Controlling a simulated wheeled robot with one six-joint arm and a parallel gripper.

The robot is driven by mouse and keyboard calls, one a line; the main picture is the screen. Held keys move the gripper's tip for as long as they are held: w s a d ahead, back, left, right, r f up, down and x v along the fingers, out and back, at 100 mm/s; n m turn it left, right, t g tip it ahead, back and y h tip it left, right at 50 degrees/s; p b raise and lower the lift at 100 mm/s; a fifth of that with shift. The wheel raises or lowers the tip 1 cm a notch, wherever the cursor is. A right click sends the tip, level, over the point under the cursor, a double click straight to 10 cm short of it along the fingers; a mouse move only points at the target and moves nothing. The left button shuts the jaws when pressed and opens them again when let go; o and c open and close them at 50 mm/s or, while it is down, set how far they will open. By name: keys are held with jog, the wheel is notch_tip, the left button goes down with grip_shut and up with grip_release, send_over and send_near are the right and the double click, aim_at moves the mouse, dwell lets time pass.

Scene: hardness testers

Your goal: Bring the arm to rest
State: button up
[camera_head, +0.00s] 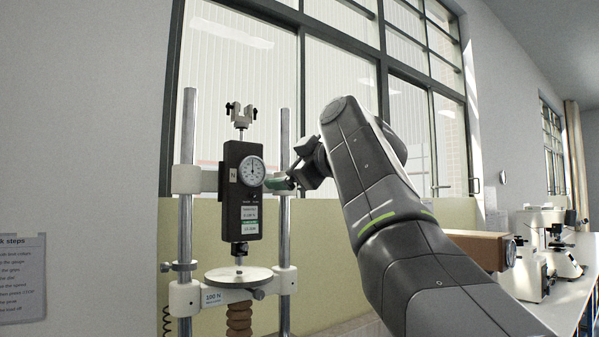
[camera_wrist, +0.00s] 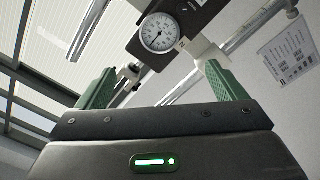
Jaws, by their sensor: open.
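My gripper (camera_wrist: 158,88) is open and empty in the wrist view, its two green fingers spread apart. In the head view my gripper (camera_head: 280,184) is partly hidden by my own arm and sits just right of the force gauge. The dark force gauge (camera_head: 236,212) with a round dial hangs on a test stand with two metal columns (camera_head: 188,140). The dial (camera_wrist: 159,32) shows beyond the fingers in the wrist view. I cannot tell whether a finger touches the gauge or the right column.
A round plate (camera_head: 222,275) is below the gauge on the stand. A brown box-shaped device (camera_head: 480,247) and white microscopes (camera_head: 560,240) stand to the right on a white bench. A window and a wall are behind. A printed sheet (camera_head: 22,278) hangs at the left.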

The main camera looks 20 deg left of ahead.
aim_at(253, 170)
dwell(0.3)
jog(key=p+x, duration=0.5)
jog(key=x, duration=0.8)
jog(key=shift+w+a+r, duration=0.15)
jog(key=shift+w+a, duration=0.05)
jog(key=shift+a, duration=0.15)
jog(key=shift+n, duration=0.5)
